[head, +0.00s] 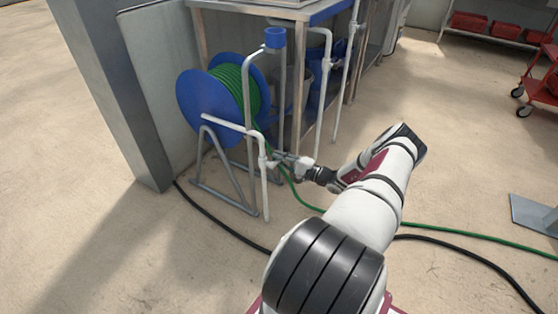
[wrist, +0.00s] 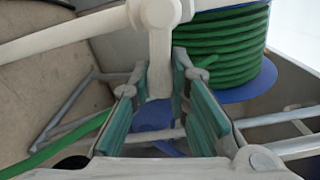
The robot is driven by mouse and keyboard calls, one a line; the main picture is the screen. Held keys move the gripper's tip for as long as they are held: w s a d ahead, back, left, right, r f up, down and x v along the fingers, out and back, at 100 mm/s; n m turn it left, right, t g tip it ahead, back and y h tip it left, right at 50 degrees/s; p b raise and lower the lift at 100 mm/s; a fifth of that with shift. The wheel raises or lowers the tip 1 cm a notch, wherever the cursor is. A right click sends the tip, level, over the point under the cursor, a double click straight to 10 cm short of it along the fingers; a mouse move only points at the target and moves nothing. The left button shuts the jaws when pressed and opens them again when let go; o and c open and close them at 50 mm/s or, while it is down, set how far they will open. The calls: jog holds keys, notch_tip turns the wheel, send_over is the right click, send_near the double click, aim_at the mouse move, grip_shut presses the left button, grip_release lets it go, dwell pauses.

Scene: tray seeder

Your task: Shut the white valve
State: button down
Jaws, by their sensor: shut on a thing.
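The white valve (wrist: 159,45) shows in the wrist view as a pale upright bar below a round fitting at the top. The fingers of my gripper (wrist: 160,76), with teal pads, stand on either side of the bar's lower end, and the gripper is shut on it. In the head view my gripper (head: 287,160) reaches in from the right to a white pipe in front of the hose reel. There the valve itself is too small to make out clearly against the white pipes and the gripper.
A blue reel (head: 200,105) with green hose (head: 232,82) stands behind the pipes on a grey frame. White pipes (head: 249,85) rise close around the gripper. A metal bench (head: 307,14) is behind. Hoses cross the floor. Open floor lies right and left.

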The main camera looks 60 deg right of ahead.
jog(key=shift+d+r+n+p, duration=0.1)
jog(key=shift+r+n+p, duration=0.5)
jog(key=shift+n, duration=0.7)
jog(key=c, duration=1.5)
grip_release()
jog(key=s, duration=0.8)
jog(key=s+d, duration=0.1)
jog(key=s, duration=0.3)
